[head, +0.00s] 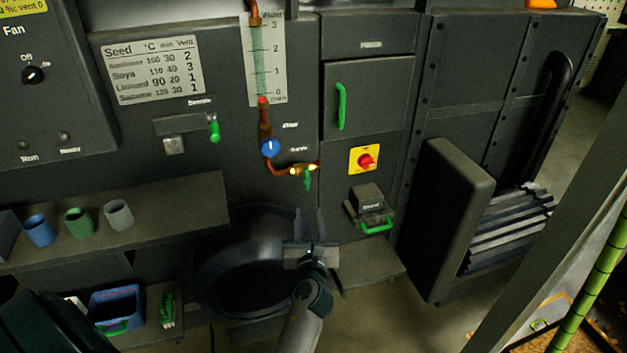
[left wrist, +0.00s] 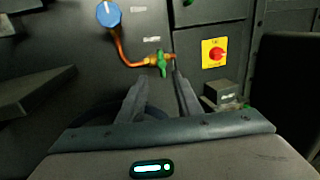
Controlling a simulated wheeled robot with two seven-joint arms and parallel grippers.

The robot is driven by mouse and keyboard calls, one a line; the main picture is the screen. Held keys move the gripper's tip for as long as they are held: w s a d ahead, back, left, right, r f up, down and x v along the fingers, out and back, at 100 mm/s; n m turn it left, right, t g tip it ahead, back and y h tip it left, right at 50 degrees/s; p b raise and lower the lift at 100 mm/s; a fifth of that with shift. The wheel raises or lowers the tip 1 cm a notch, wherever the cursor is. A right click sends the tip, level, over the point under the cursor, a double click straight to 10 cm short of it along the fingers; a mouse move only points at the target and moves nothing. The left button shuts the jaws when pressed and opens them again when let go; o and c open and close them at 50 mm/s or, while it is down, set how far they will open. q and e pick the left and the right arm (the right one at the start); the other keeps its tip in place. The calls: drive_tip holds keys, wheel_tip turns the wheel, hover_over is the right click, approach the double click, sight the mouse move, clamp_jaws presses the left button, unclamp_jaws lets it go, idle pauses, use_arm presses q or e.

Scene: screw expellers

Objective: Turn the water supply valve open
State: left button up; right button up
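A blue round knob (head: 271,147) sits on the copper pipe below the water gauge (head: 264,60); it also shows in the left wrist view (left wrist: 109,14). A small valve with a green handle (head: 307,181) is lower on the same pipe, at its right end. The small labels beside both are too blurred to read surely. My left gripper (head: 309,222) is below the green handle in the head view. In the left wrist view its two fingers (left wrist: 163,78) are apart and empty, and the green handle (left wrist: 162,64) appears just beyond and between their tips. My right gripper is not in view.
A red knob on a yellow plate (head: 366,160) and a small box with a green handle (head: 367,202) are to the right. A dark round tub (head: 245,275) stands behind my left arm. A shelf with cups (head: 170,195) juts out at left.

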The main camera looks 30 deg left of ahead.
sight(307, 176)
use_arm(q)
drive_tip(key=shift+w, duration=0.1)
drive_tip(key=b+x, duration=0.1)
drive_tip(key=x, duration=1.6)
drive_tip(key=shift+w+f, duration=0.1)
drive_tip(key=shift+w, duration=0.05)
drive_tip(key=shift+c, duration=0.4)
clamp_jaws()
